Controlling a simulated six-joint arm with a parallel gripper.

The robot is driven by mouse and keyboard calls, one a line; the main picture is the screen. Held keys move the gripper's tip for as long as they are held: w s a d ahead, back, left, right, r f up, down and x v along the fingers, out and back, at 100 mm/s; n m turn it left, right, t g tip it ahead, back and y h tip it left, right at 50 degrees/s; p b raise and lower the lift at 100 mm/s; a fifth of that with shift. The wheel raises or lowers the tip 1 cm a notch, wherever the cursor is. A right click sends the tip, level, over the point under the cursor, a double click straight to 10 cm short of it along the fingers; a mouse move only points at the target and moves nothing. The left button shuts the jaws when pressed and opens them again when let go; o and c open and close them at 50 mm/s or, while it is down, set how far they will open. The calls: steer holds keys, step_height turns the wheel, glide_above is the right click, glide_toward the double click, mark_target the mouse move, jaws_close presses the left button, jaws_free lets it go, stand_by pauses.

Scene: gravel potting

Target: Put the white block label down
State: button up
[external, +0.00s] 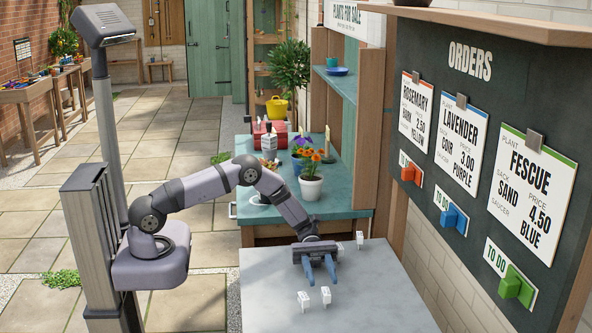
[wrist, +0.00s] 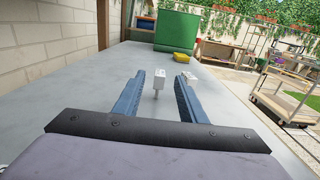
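My gripper (external: 322,282) is open and reaches low over the grey table with its blue fingers apart. In the wrist view, a white block label (wrist: 158,80) with a thin stake below it shows in the gap between the fingers (wrist: 161,76), touching neither. It appears upright, near or just beyond the fingertips; the exact depth is hard to tell. It seems to be the label (external: 326,295) just in front of the fingers in the external view. A second white label (external: 303,299) is to its left; it is partly hidden behind a finger in the wrist view (wrist: 190,75).
A third white label (external: 360,240) stands behind my gripper, near the table's back right. The grey table (external: 375,300) is otherwise mostly clear. The order board (external: 440,130) hangs at the right.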

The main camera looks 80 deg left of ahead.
mark_target(325, 289)
steer(key=shift+d+f, duration=0.45)
steer(key=shift+d, duration=0.2)
steer(key=shift+d+p, duration=1.2)
steer(key=shift+d, duration=1.9)
jaws_close()
